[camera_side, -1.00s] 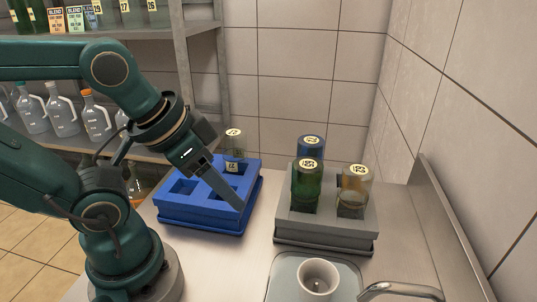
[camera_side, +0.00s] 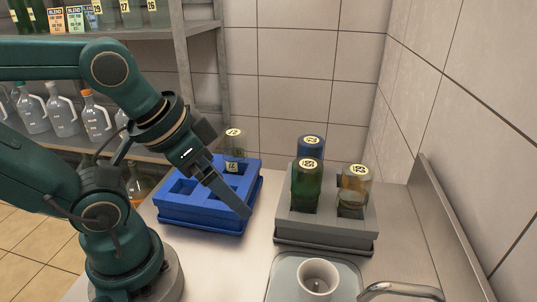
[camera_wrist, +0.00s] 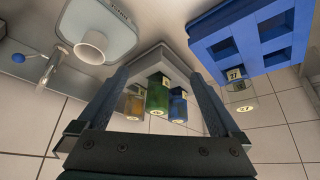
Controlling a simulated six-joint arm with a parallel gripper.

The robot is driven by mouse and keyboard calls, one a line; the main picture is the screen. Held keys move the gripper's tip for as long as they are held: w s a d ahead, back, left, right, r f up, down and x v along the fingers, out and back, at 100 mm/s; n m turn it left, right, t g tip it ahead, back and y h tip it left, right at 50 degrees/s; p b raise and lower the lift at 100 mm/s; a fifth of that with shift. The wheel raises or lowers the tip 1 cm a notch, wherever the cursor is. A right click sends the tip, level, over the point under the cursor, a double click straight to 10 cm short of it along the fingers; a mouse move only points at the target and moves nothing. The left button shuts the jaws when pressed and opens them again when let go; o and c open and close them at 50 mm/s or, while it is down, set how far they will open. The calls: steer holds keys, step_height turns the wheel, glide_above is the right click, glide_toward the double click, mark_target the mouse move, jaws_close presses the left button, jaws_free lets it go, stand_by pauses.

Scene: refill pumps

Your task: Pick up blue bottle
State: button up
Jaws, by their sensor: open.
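The blue bottle (camera_side: 311,146) stands upside down at the back of the grey rack (camera_side: 325,240), partly hidden behind the green bottle (camera_side: 307,185). In the wrist view the blue bottle (camera_wrist: 178,107) is beside the green bottle (camera_wrist: 157,97). An amber bottle (camera_side: 354,187) stands at the rack's right side. My gripper (camera_side: 246,213) is open and empty, in front of the blue rack and left of the grey rack. In the wrist view its two fingers (camera_wrist: 158,82) are spread wide, with the bottles visible between them at a distance.
A blue rack (camera_side: 200,215) holds one clear bottle (camera_side: 234,150) at its back; its other visible slots are empty. A white cup (camera_side: 318,277) stands in the sink tray (camera_side: 285,278) at the front, near a tap (camera_side: 400,290). A tiled wall closes off the right.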

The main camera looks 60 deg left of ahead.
steer(key=shift+r, duration=0.1)
step_height(320, 180, up, 5)
steer(key=n+g, duration=0.1)
steer(key=n, duration=0.1)
glide_above(309, 141)
steer(key=shift+y, duration=0.4)
step_height(309, 141, down, 8)
steer(key=shift+x, duration=2.65)
steer(key=shift+c, duration=0.3)
